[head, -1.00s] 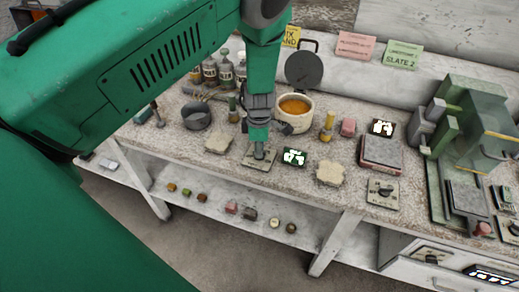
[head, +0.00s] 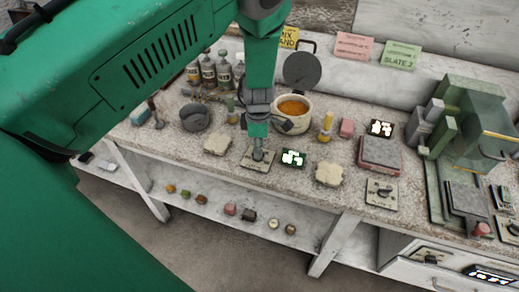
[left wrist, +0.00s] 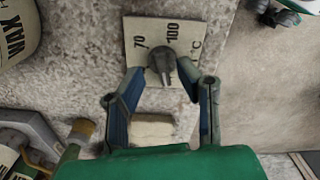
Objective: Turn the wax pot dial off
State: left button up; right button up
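The wax pot (head: 283,124) is a cream pot with amber wax, its dark round lid (head: 302,70) raised behind it. Its label edge shows in the left wrist view (left wrist: 18,32). The dial plate (head: 249,165) lies in front of the pot; in the left wrist view (left wrist: 138,28) it reads 70, 100 and °C. The dial's grey knob (left wrist: 162,62) stands on it. My left gripper (head: 258,149) reaches down onto the knob. In the left wrist view its blue-padded fingers (left wrist: 162,74) lie on both sides of the knob, seemingly touching it. My right gripper is out of view.
A small lit display (head: 293,158) stands right of the dial, with pale slabs (head: 217,145) (head: 329,173) on either side. A yellow-topped tool (head: 326,127) and a pink block (head: 347,128) are right of the pot. Another knob plate (head: 382,193) lies farther right.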

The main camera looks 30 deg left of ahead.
pick_arm(q)
notch_tip(320, 180, up, 10)
jog(key=shift+r, duration=0.15)
jog(key=shift+w, duration=0.1)
dwell(0.4)
